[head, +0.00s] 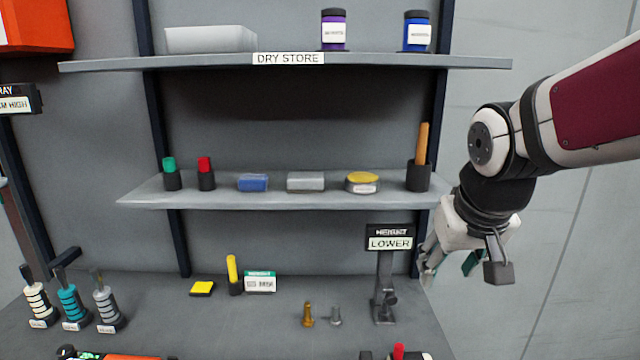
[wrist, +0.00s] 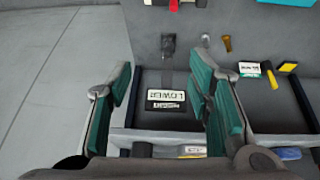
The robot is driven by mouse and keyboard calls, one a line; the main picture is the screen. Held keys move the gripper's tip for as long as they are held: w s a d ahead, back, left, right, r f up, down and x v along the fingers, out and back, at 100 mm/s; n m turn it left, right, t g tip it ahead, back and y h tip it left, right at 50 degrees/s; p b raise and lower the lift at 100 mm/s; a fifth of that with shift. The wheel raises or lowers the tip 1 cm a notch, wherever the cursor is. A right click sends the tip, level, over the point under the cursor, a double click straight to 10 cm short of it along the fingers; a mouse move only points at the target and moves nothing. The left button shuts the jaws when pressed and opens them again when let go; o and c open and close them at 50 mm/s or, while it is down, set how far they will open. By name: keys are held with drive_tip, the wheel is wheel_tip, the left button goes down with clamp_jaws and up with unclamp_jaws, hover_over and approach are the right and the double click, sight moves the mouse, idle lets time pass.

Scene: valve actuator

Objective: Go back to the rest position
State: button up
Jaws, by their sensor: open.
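My gripper (head: 455,265) is at the right of the head view, beside the right end of the lower shelf and right of the "HEIGHT LOWER" sign. In the wrist view my gripper (wrist: 163,100) shows two teal-padded fingers spread apart with nothing held between them. The "LOWER" sign (head: 390,243) stands on a dark post on the bench. It also shows upside down between the fingers in the wrist view (wrist: 166,98), farther off. No contact between the gripper and any object is visible.
The lower shelf (head: 225,200) holds small items and a dark cup (head: 418,176) near my arm. The "DRY STORE" shelf (head: 200,65) is above. A brass piece (head: 308,315) and a grey piece (head: 335,316) stand on the bench. The wall area at the right is clear.

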drive_tip(key=s+r, duration=0.1)
drive_tip(key=s, duration=1.4)
drive_tip(key=shift+s+a+r+y, duration=0.25)
drive_tip(key=shift+s+y, duration=0.1)
drive_tip(key=shift+y, duration=0.05)
